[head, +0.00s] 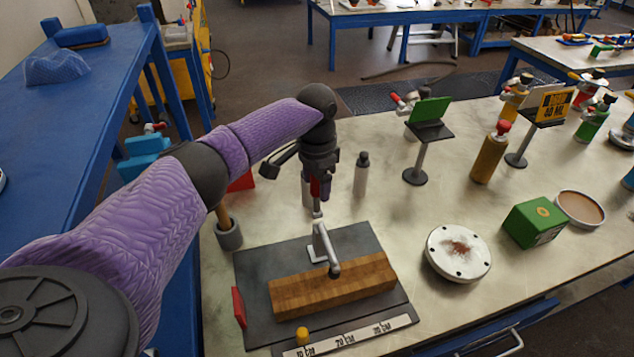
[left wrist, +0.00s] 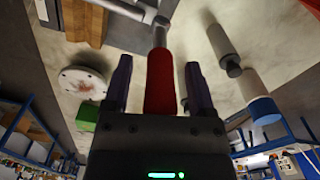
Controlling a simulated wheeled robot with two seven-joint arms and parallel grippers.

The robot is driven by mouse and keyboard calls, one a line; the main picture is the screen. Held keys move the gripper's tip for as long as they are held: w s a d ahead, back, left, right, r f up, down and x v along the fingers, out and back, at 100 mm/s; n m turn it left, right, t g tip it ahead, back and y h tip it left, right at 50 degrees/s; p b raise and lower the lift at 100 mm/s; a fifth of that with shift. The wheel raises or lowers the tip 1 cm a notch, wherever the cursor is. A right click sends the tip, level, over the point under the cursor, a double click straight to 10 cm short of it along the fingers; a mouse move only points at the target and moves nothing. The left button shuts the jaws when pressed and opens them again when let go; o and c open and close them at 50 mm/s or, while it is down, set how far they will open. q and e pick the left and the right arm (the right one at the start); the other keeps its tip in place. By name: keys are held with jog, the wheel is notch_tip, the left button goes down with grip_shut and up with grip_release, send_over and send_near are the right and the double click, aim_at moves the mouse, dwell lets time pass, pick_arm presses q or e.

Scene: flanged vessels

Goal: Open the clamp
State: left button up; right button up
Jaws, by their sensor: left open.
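The clamp (head: 321,245) is a silver toggle clamp on a dark base plate (head: 350,240). Its arm reaches over a wooden block (head: 300,295), with its tip at the block's top. Its lever stands upright and ends in a red handle (left wrist: 160,82), partly hidden by my gripper in the head view. My left gripper (head: 318,187) points down over the handle. In the left wrist view, the open fingers of the gripper (left wrist: 158,90) stand on either side of the red handle, with gaps visible. My right gripper is not in view.
A grey bottle (head: 361,175) stands close to the right of my gripper. A round white flange (head: 458,253) and a green box (head: 534,222) lie farther right. A grey cup (head: 229,235) with a wooden handle stands left. A scale strip (head: 350,337) lies in front.

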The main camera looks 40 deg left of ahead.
pick_arm(q)
grip_shut()
dwell(1.4)
